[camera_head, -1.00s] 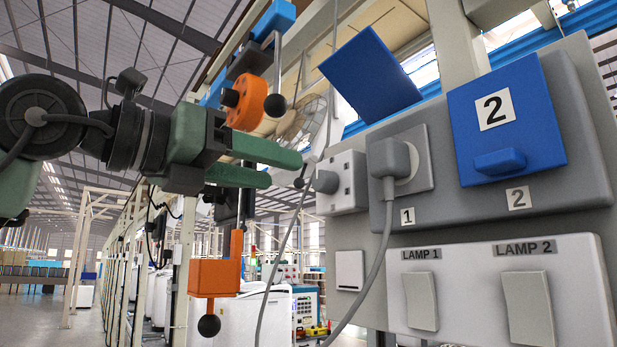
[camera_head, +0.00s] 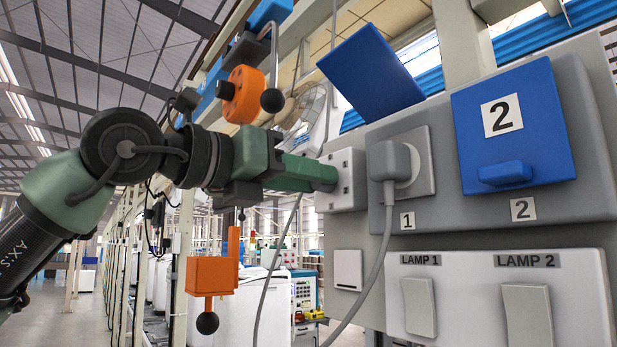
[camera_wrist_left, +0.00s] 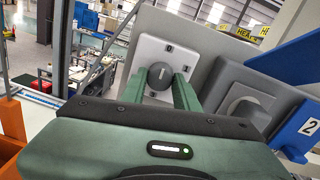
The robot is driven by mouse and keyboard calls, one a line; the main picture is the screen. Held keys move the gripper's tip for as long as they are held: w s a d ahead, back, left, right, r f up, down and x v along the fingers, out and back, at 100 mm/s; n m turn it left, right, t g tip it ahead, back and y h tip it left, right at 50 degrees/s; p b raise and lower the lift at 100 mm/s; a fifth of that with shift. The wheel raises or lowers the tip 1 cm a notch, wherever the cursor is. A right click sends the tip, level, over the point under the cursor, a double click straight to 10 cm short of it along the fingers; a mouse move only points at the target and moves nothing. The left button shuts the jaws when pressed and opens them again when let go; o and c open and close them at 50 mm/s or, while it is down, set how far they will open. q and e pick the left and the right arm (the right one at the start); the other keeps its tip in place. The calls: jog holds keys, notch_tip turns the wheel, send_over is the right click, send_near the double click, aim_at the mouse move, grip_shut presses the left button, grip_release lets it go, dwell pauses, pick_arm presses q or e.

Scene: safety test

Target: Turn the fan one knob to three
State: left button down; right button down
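The fan knob (camera_wrist_left: 160,77) is a round dark grey dial with a pale mark, on a white plate (camera_wrist_left: 178,58) in the left wrist view. In the head view the white knob box (camera_head: 347,178) shows left of the grey socket panel, with the knob hidden behind my fingers. My left gripper (camera_head: 325,176) reaches the box from the left. In the left wrist view its two green fingers (camera_wrist_left: 160,84) stand apart on either side of the knob, with small gaps showing. A wire-cage fan (camera_head: 302,106) shows behind. My right gripper is not in view.
A grey plug (camera_head: 389,160) with a hanging cable sits in socket 1, close right of the knob box. A blue cover (camera_head: 512,125) marked 2 and two lamp switches (camera_head: 419,306) are further right. An orange block (camera_head: 212,276) hangs below my arm.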

pick_arm(q)
jog(key=shift+m, duration=0.4)
jog(key=shift+w+a+n+g+h+p, duration=0.2)
jog(key=shift+n+p, duration=1.45)
jog(key=shift+n, duration=4.3)
jog(key=shift+s+d+n+g+h+p, duration=0.35)
jog(key=shift+n+p, duration=1.3)
jog(key=shift+n, duration=4.25)
jog(key=shift+w+a+n+g+h+p, duration=0.25)
jog(key=shift+n+p, duration=1.4)
jog(key=shift+n, duration=4.3)
jog(key=shift+w+m, duration=0.1)
jog(key=shift+m, duration=0.2)
jog(key=c, duration=1.1)
grip_release()
jog(key=shift+o, duration=0.2)
